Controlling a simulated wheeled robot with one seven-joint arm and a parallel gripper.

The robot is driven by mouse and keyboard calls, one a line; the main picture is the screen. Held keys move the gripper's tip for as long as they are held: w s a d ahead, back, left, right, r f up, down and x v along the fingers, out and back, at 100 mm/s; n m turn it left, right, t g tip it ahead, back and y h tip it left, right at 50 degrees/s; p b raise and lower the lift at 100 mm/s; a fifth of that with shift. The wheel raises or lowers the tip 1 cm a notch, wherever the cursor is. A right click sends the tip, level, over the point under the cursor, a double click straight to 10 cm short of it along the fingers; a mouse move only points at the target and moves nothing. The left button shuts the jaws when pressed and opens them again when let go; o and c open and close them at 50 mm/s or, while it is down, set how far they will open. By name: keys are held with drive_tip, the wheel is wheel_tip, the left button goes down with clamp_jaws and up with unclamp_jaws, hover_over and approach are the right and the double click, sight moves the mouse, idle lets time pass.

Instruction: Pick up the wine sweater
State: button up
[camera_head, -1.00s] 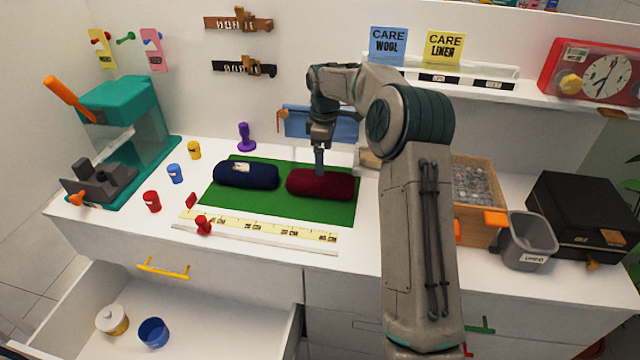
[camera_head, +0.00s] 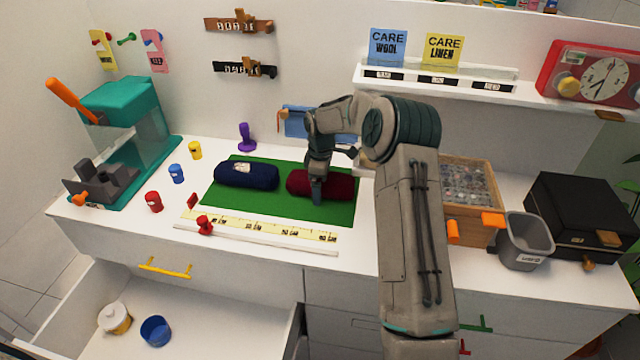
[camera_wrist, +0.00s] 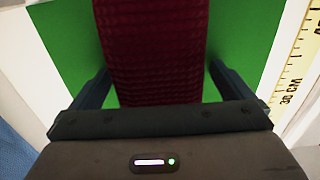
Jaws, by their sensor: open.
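The wine sweater (camera_head: 338,184) is a dark red roll lying on the green mat (camera_head: 230,203), right of a navy roll. My gripper (camera_head: 317,198) is lowered over it and hides part of its middle. In the wrist view the wine sweater (camera_wrist: 152,50) runs between the two open fingers of my gripper (camera_wrist: 155,90). There is a gap of green mat on each side between it and the fingers. Whether the fingertips touch the mat is hard to tell.
The navy roll (camera_head: 246,174) lies close on the left. A yellow measuring strip (camera_head: 262,229) and a red peg (camera_head: 204,226) lie in front. A wooden box (camera_head: 470,190) stands right of my arm. An open drawer (camera_head: 200,310) is below left.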

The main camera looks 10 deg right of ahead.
drive_tip(key=c, duration=1.1)
drive_tip(key=shift+c, duration=0.2)
drive_tip(key=shift+r, duration=0.15)
